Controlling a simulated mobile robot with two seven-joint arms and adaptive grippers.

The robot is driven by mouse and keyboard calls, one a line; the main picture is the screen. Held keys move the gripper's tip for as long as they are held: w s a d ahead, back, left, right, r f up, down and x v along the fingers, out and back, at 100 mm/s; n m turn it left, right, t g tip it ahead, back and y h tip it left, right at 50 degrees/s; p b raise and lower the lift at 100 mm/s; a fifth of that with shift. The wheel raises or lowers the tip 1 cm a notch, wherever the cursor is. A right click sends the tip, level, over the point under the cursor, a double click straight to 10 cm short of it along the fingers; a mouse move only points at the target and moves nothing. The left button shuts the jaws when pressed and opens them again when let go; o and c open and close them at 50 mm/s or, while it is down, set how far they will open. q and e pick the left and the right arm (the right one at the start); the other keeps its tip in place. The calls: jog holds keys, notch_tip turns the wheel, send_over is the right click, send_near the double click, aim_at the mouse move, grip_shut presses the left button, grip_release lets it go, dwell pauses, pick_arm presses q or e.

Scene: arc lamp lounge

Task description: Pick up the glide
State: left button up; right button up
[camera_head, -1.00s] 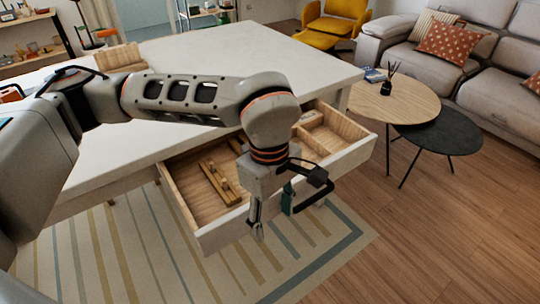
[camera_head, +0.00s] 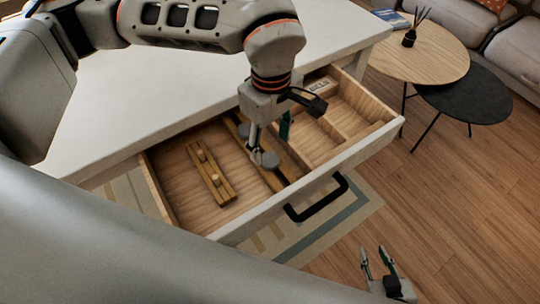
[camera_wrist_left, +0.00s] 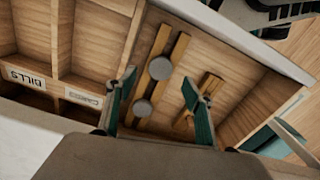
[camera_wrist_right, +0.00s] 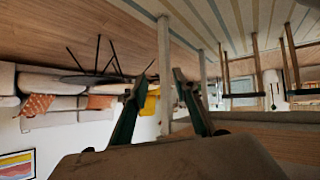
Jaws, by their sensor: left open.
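Two round grey discs, which look like the glides, lie on a wooden rail in the open drawer (camera_head: 222,238). In the left wrist view, one glide (camera_wrist_left: 161,68) is farther along the rail and the other glide (camera_wrist_left: 142,108) is nearer my fingers. My right gripper (camera_head: 373,250) is open and empty, right of the drawer.
A wooden block with pegs (camera_head: 210,174) lies left of the rail. Dividers bound the drawer's right compartments, one labelled BILLS (camera_wrist_left: 26,77). The drawer handle (camera_head: 318,200) juts out in front. The white tabletop (camera_head: 160,95) overhangs behind. Round side tables (camera_head: 425,50) stand at the right.

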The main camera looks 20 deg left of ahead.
aim_at(269, 159)
pick_arm(q)
notch_tip(269, 159, down, 5)
jog(key=shift+a+f, duration=0.15)
jog(key=shift+f, duration=0.05)
jog(key=c, duration=1)
